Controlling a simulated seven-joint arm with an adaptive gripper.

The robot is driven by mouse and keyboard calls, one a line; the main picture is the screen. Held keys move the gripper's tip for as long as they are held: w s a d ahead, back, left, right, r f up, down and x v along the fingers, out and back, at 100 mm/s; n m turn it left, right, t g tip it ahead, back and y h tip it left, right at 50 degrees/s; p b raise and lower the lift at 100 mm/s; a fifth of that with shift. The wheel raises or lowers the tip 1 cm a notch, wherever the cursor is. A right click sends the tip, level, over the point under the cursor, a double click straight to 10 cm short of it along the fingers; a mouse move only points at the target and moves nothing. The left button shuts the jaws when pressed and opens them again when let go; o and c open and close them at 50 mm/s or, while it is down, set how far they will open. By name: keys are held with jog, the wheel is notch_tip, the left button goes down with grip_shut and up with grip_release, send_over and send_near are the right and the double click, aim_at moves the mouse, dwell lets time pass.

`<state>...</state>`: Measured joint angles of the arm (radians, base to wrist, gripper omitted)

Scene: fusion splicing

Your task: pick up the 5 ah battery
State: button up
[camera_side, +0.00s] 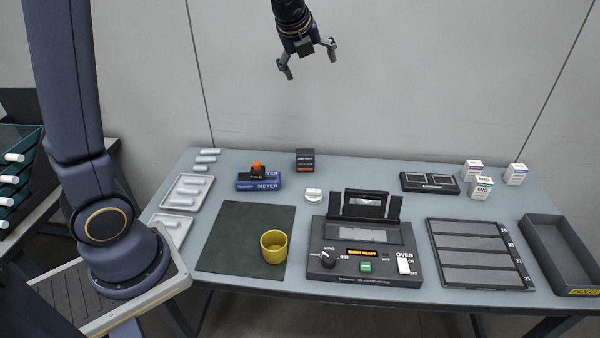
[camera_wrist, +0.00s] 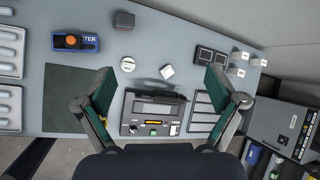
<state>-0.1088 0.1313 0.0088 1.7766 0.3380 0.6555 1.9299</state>
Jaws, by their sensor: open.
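A small dark box with an orange band (camera_side: 305,161) stands upright near the back edge of the table, left of centre. It looks like the battery, but its print is too small to read surely. In the wrist view the dark box (camera_wrist: 124,20) is near the top, left of centre, and apart from the fingers. My gripper (camera_side: 309,62) is open and empty, high above the back of the table. Its two green-padded fingers are spread wide in the wrist view (camera_wrist: 160,78).
A blue meter (camera_side: 258,182) with an orange knob lies left of the box. A round white item (camera_side: 313,195) and the splicer (camera_side: 360,258) are in front. A yellow cup (camera_side: 273,247) stands on the green mat (camera_side: 235,228). Small white boxes (camera_side: 482,187) stand at right.

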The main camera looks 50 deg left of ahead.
jog(key=w+a+f+m+g, duration=0.15)
jog(key=w+a+f, duration=0.35)
jog(key=f, duration=0.5)
jog(key=g, duration=0.2)
send_near(305, 158)
jog(key=shift+m, duration=0.45)
jog(key=x, duration=0.6)
jog(key=shift+w+a+f, duration=0.15)
jog(key=shift+w+a, duration=0.3)
jog(key=shift+x, duration=2.8)
jog(key=shift+a, duration=0.1)
jog(key=shift+c, duration=0.2)
jog(key=c, duration=1.5)
jog(key=shift+o, duration=0.2)
